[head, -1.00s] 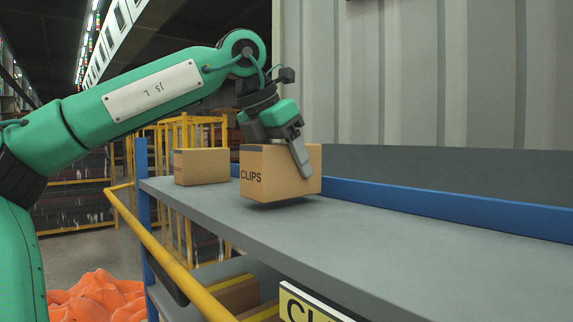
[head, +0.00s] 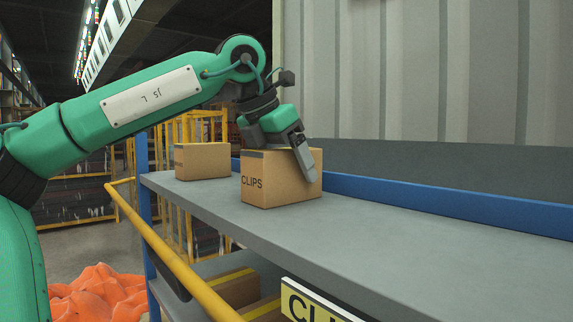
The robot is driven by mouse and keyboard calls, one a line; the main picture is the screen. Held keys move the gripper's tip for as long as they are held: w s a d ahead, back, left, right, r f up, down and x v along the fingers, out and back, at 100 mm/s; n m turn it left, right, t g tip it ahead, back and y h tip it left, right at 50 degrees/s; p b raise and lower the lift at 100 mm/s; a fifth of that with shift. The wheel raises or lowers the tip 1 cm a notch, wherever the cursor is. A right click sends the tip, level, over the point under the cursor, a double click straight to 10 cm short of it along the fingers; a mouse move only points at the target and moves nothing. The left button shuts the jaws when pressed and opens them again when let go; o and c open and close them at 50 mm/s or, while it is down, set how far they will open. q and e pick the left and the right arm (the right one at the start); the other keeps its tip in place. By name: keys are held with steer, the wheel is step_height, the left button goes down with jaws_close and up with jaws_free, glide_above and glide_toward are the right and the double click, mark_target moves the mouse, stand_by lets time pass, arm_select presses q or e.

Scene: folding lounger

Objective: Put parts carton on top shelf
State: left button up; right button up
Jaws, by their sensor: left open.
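The parts carton (head: 275,188), a brown box marked CLIPS, sits upright on the grey top shelf (head: 400,238). My left gripper (head: 302,160) is over the carton from above, with one finger showing in front of the carton's right face. The other finger is hidden. The gripper is open around the carton. My right gripper is not in the head view.
Another brown carton (head: 202,161) stands on the same shelf, behind and left of the first. A blue rail (head: 450,214) runs along the shelf's back. A yellow bar (head: 175,262) crosses at the left end. The shelf to the right is clear. More cartons (head: 235,290) lie below.

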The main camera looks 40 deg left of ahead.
arm_select(q)
steer(key=shift+s+r+b, duration=0.15)
steer(key=shift+r+b, duration=0.2)
steer(key=shift+r, duration=0.1)
steer(key=b+v, duration=0.2)
steer(key=v, duration=0.7)
steer(key=shift+s+r+b, duration=0.25)
steer(key=shift+r+b, duration=0.05)
steer(key=shift+s+r, duration=0.3)
steer(key=shift+r, duration=0.3)
